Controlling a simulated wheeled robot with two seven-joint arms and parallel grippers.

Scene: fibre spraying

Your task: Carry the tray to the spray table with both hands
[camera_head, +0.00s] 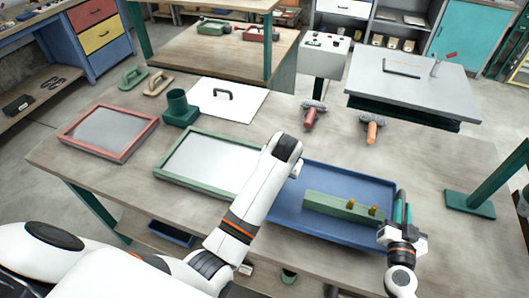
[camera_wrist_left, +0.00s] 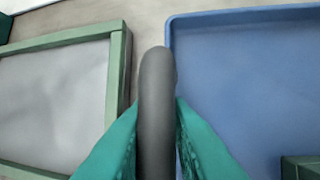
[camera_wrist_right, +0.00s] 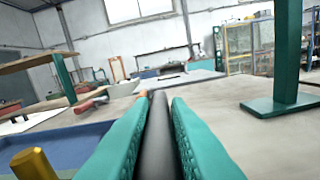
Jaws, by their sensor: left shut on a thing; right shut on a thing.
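The blue tray (camera_head: 325,176) is at the right front of the wooden table; I cannot tell whether it touches the top. My right gripper (camera_head: 402,208) is shut on a dark handle (camera_wrist_right: 158,130) at the tray's right end. My left gripper (camera_wrist_left: 157,135) is shut on a dark rounded handle (camera_wrist_left: 156,80) at the tray's left edge (camera_wrist_left: 169,60); in the head view my own arm hides its fingers. A grey-topped table (camera_head: 415,88), perhaps the spray table, stands at the back right.
A green frame (camera_head: 205,134) lies close left of the tray, a red frame (camera_head: 78,115) farther left. Two brushes (camera_head: 312,113) (camera_head: 372,127) lie behind the tray. A green post foot (camera_head: 468,203) stands to its right. A white board (camera_head: 228,98) lies behind the green frame.

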